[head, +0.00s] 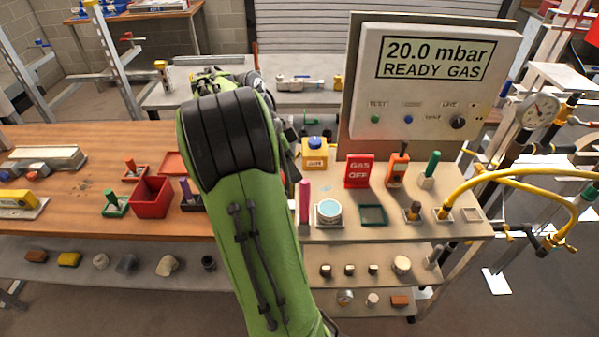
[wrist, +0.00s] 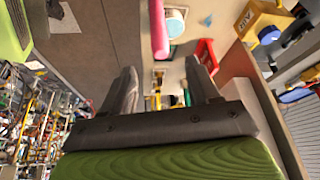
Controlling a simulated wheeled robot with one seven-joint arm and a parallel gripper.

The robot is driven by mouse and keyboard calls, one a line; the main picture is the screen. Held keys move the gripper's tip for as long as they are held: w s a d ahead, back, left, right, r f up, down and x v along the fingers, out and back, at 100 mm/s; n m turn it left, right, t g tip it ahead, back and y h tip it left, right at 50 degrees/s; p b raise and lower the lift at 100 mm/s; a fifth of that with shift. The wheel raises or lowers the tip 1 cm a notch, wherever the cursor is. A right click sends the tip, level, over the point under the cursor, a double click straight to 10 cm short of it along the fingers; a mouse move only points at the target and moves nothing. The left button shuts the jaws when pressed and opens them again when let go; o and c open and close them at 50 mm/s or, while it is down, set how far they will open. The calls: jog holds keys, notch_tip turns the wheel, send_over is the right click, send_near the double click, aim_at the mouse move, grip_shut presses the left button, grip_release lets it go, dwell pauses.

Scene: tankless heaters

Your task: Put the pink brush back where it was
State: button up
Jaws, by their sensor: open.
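The pink brush (head: 304,200) shows in the head view as a pink handle at the left end of the grey bench, just right of my arm. It looks roughly upright, and its lower end and any bristles cannot be made out. In the wrist view the pink handle (wrist: 160,28) lies beyond the fingertips, near the middle, apart from both fingers. My gripper (wrist: 163,76) is open with nothing between its fingers. In the head view my green arm hides the gripper and part of the bench.
A tub with a blue top (head: 328,213) stands close right of the pink handle. A green square frame (head: 372,215) looks empty. A red GAS OFF sign (head: 359,171), a yellow container (head: 314,153) and a yellow hose (head: 510,178) are nearby. A red bin (head: 151,197) stands on the wooden bench.

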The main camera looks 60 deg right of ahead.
jog(key=w+a+r+n+t, duration=0.2)
jog(key=a+r+n+t, duration=0.1)
jog(key=a+n, duration=0.5)
jog(key=w+a+r+n+t, duration=0.25)
jog(key=a+n, duration=0.35)
jog(key=a, duration=0.5)
jog(key=s+a+n+t+y, duration=0.1)
jog(key=s+a+n, duration=0.3)
jog(key=a+n, duration=0.2)
jog(key=s+a+f+n+t+y, duration=0.1)
jog(key=s+a+n+t+y, duration=0.1)
jog(key=a+n, duration=0.5)
jog(key=shift+s+a+n, duration=0.3)
jog(key=shift+s+a, duration=0.55)
jog(key=shift+a, duration=0.15)
jog(key=shift+d+t, duration=0.1)
jog(key=shift+t, duration=0.15)
